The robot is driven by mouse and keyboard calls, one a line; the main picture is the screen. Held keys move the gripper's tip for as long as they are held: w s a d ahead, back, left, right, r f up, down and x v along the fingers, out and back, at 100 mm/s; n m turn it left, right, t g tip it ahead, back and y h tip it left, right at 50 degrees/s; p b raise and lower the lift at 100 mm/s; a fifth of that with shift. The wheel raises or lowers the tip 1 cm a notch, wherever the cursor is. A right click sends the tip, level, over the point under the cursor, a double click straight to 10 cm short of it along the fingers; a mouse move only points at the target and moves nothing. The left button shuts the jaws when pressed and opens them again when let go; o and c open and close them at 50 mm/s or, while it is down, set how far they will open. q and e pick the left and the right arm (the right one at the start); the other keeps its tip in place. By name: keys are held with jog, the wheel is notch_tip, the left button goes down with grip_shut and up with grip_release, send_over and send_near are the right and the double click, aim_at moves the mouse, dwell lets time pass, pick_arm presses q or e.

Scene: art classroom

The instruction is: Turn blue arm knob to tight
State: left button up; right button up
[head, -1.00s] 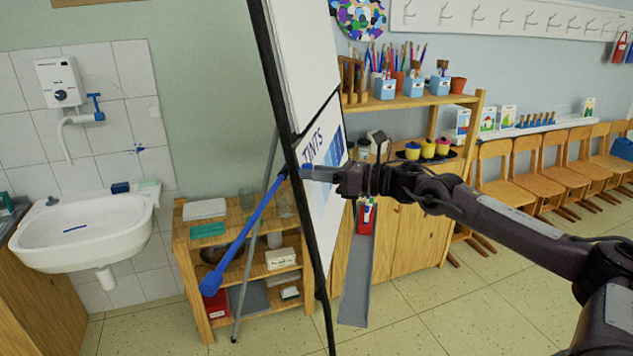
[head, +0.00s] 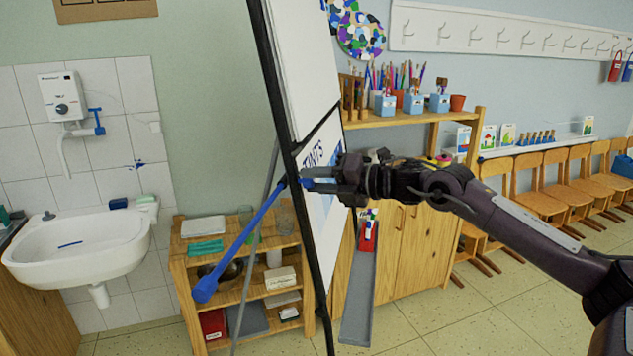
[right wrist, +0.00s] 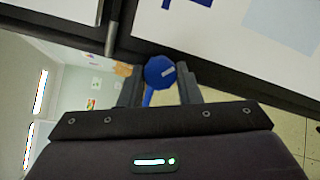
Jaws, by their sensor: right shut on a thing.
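The blue arm (head: 240,243) slants down to the left from the black easel frame (head: 290,165), with a blue block at its lower end. Its blue knob (head: 304,184) is at the upper end, beside the frame, partly hidden by my fingers. My right gripper (head: 318,180) reaches in from the right and is shut on the knob. In the right wrist view the round knob (right wrist: 158,72) sits between my two fingers (right wrist: 160,90), with a short pale mark on its face. The blue arm shows below it. My left gripper is out of view.
The easel's white board (head: 322,160) stands close to my right gripper. A low wooden shelf (head: 215,262) with bowls and boxes is behind the blue arm. A sink (head: 75,250) is at the left, and a wooden cabinet (head: 405,255) is behind my right arm.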

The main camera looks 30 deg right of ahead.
jog(key=shift+r+m+g+h+p, duration=0.2)
jog(key=shift+m+g+p, duration=0.2)
jog(key=shift+m+p, duration=1.5)
jog(key=shift+r+m+g+h+p, duration=0.15)
jog(key=shift+m+g+p, duration=0.55)
jog(key=shift+m, duration=2.1)
jog(key=shift+f+p, duration=0.15)
jog(key=shift+p, duration=0.15)
jog(key=o, duration=1)
jog(key=shift+c, duration=0.2)
